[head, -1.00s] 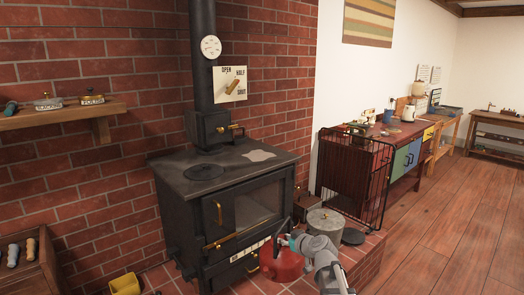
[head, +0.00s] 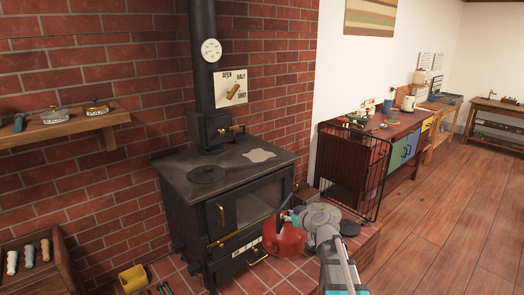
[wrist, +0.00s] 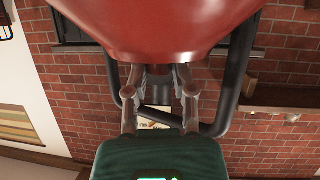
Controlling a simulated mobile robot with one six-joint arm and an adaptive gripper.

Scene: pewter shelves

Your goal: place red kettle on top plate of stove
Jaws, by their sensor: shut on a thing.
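The red kettle (head: 284,238) hangs in front of the right side of the black stove (head: 245,208), below its top. My gripper (wrist: 160,80) is shut on the kettle's black handle, which frames the fingers in the wrist view. The kettle's red body (wrist: 160,28) fills the upper part of that view and looks upside down there. In the head view my arm partly hides the handle and fingers. The stove top has a dark round plate (head: 207,174) at front left and a pale irregular patch (head: 258,155) at right. No object stands on the plate.
A black stovepipe (head: 203,60) rises from the back of the stove. A black wire guard (head: 350,170) stands right of the stove before a workbench. A wooden shelf (head: 65,128) is on the brick wall at left. A yellow bin (head: 132,278) sits at front left.

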